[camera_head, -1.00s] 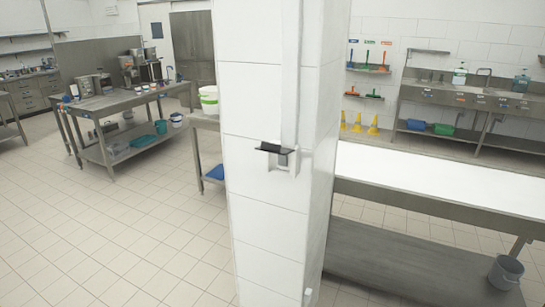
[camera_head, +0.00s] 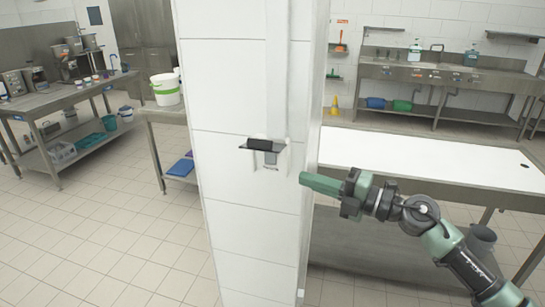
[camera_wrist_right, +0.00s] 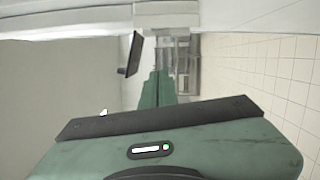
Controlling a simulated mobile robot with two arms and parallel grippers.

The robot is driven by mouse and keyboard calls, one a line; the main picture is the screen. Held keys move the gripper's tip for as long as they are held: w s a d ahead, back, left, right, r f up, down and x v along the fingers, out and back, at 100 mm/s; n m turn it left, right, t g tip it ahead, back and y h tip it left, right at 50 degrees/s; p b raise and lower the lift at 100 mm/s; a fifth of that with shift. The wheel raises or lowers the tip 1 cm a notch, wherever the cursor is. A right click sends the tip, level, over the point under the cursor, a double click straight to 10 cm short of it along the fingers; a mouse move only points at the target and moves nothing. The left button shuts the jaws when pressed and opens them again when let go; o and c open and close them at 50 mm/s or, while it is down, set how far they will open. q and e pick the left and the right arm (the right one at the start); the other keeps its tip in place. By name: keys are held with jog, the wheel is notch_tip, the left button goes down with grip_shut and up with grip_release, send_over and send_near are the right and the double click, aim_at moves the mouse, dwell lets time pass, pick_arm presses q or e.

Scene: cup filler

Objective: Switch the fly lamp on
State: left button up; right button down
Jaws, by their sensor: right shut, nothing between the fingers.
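A wall switch with a dark paddle or cover (camera_head: 263,145) and a pale box below it sits on the white tiled pillar, under a vertical conduit. I take it as the fly lamp's switch; no lamp shows. The dark paddle also shows in the right wrist view (camera_wrist_right: 131,55), ahead of and left of the fingers. My right gripper (camera_head: 304,179) is shut and empty, its green fingers pointing left, to the right of the switch and a little lower in the picture. It also shows in the right wrist view (camera_wrist_right: 157,76). My left gripper is out of view.
The white pillar (camera_head: 235,215) stands close in front. A long white-topped bench (camera_head: 440,170) stands to the right behind my right arm. A steel table (camera_head: 75,105) with equipment is at the left. A white bucket (camera_head: 165,90) stands behind the pillar. Tiled floor (camera_head: 110,240) is clear at left.

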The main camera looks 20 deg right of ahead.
aim_at(276, 158)
jog(key=w+a+p, duration=0.1)
jog(key=w, duration=0.2)
jog(key=w+a+p, duration=0.2)
jog(key=w, duration=0.1)
jog(key=w+a+r+p, duration=0.1)
jog(key=w+a+p, duration=0.1)
jog(key=w, duration=0.2)
jog(key=shift+w+a, duration=0.1)
jog(key=shift+w+d+f, duration=0.1)
jog(key=shift+w+d, duration=0.25)
jog(key=shift+d, duration=0.05)
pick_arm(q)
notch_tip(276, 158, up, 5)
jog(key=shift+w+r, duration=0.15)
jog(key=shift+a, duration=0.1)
